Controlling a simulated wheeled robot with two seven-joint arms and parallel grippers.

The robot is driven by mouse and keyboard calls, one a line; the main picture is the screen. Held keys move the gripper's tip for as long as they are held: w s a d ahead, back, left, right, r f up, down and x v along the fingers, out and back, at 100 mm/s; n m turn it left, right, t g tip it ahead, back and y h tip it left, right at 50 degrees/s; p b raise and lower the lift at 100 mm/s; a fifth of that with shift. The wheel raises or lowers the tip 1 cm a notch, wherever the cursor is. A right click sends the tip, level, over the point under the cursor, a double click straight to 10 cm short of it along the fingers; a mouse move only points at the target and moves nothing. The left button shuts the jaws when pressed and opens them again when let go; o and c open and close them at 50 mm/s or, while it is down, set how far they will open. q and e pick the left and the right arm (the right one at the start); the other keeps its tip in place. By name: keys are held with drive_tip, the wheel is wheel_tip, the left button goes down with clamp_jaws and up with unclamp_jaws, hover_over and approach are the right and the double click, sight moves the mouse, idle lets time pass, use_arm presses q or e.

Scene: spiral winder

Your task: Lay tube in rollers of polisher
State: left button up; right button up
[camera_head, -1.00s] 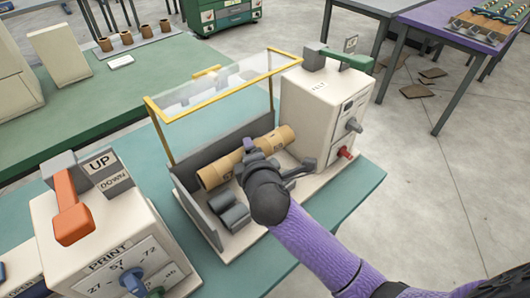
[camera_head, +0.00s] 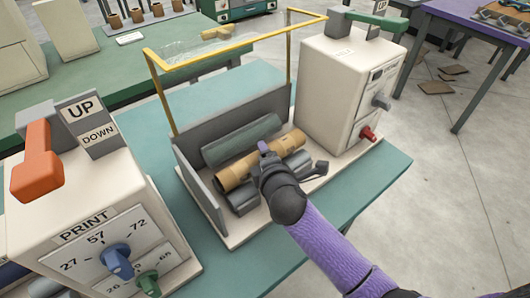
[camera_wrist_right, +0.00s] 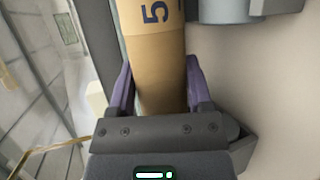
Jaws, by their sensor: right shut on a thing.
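The tan cardboard tube (camera_head: 236,177) lies lengthwise low in the open polisher bay, along the grey rollers. A dark grey roller (camera_head: 241,141) shows behind the tube, and part of another roller (camera_head: 241,203) shows in front of it. I cannot tell whether the tube touches both. My right gripper (camera_head: 266,158) is shut around the tube's middle. In the right wrist view the tube (camera_wrist_right: 154,45), printed with a "5", sits between the purple fingers of that gripper (camera_wrist_right: 158,90). My left gripper is not in view.
The yellow-framed clear guard (camera_head: 225,42) is raised above the bay. The polisher's white control box (camera_head: 335,90) stands to the right of the bay, and a white PRINT machine (camera_head: 75,195) to its left. A grey back wall (camera_head: 225,112) bounds the bay.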

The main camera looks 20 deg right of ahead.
drive_tip(key=shift+f, duration=0.4)
drive_tip(key=o, duration=0.9)
drive_tip(key=shift+c, duration=0.2)
drive_tip(key=o, duration=0.4)
drive_tip(key=shift+s+r, duration=0.15)
drive_tip(key=p+v, duration=0.3)
drive_tip(key=v, duration=0.6)
drive_tip(key=shift+s+p, duration=0.1)
drive_tip(key=shift+p, duration=0.3)
drive_tip(key=shift+s+r, duration=0.1)
drive_tip(key=shift+s, duration=0.15)
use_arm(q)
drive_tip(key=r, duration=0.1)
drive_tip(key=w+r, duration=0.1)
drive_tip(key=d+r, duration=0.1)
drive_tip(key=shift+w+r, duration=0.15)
